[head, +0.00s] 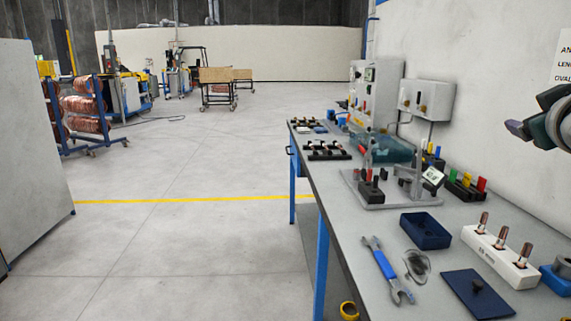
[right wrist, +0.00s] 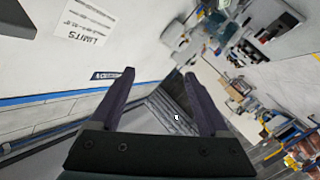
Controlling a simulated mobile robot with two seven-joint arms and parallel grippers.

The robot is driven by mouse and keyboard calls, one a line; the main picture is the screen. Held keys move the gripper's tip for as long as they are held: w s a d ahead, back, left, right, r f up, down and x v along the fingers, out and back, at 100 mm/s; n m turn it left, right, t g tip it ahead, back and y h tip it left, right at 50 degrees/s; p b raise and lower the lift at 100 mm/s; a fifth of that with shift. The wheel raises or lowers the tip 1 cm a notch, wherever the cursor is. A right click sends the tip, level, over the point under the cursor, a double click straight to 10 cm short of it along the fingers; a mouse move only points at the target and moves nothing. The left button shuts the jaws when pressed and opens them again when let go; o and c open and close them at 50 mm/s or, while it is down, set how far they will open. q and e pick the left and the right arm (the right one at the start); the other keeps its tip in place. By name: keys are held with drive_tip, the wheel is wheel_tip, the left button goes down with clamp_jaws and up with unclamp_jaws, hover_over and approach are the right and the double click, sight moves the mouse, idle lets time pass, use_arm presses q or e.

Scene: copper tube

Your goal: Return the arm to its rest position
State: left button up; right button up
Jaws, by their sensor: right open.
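My right gripper (head: 517,129) is at the right edge of the head view, raised above the workbench and in front of the white wall. In the right wrist view its two dark fingers (right wrist: 160,95) stand apart with nothing between them. It touches nothing that I can see. The right arm is mostly cut off by the picture edge. My left gripper is not in view. Copper tube pieces (head: 500,238) stand upright in a white holder (head: 490,256) on the bench, below the right gripper.
The workbench (head: 330,195) carries a blue tray (head: 425,230), a blue-handled tool (head: 385,265), a dark blue plate (head: 477,293) and a gauge stand (head: 395,190). A grey cabinet (head: 32,150) stands at the left. The floor (head: 190,240) between them is clear.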

drive_tip(key=s+f+m+g+y, duration=0.1)
drive_tip(key=s+f+g, duration=0.25)
drive_tip(key=f, duration=0.25)
drive_tip(key=s+f+m+g, duration=0.1)
drive_tip(key=s+f+g, duration=0.25)
drive_tip(key=f, duration=0.25)
drive_tip(key=s+a+f+n+g+y, duration=0.1)
drive_tip(key=s+a+f, duration=0.3)
drive_tip(key=s, duration=0.2)
drive_tip(key=s+a+f+g+y, duration=0.2)
drive_tip(key=s+a+f, duration=0.2)
drive_tip(key=s, duration=0.3)
drive_tip(key=s+a+f+n+g+y, duration=0.1)
drive_tip(key=s+a+f+y, duration=0.1)
drive_tip(key=s+a+f, duration=0.2)
drive_tip(key=shift+s+a+n, duration=0.3)
drive_tip(key=shift+s+a, duration=0.95)
drive_tip(key=s+a+r+y, duration=0.25)
drive_tip(key=s+a, duration=0.35)
drive_tip(key=s, duration=0.5)
wheel_tip(320, 180, up, 38)
drive_tip(key=p, duration=3.8)
drive_tip(key=shift+w+d, duration=0.15)
drive_tip(key=shift+d, duration=0.1)
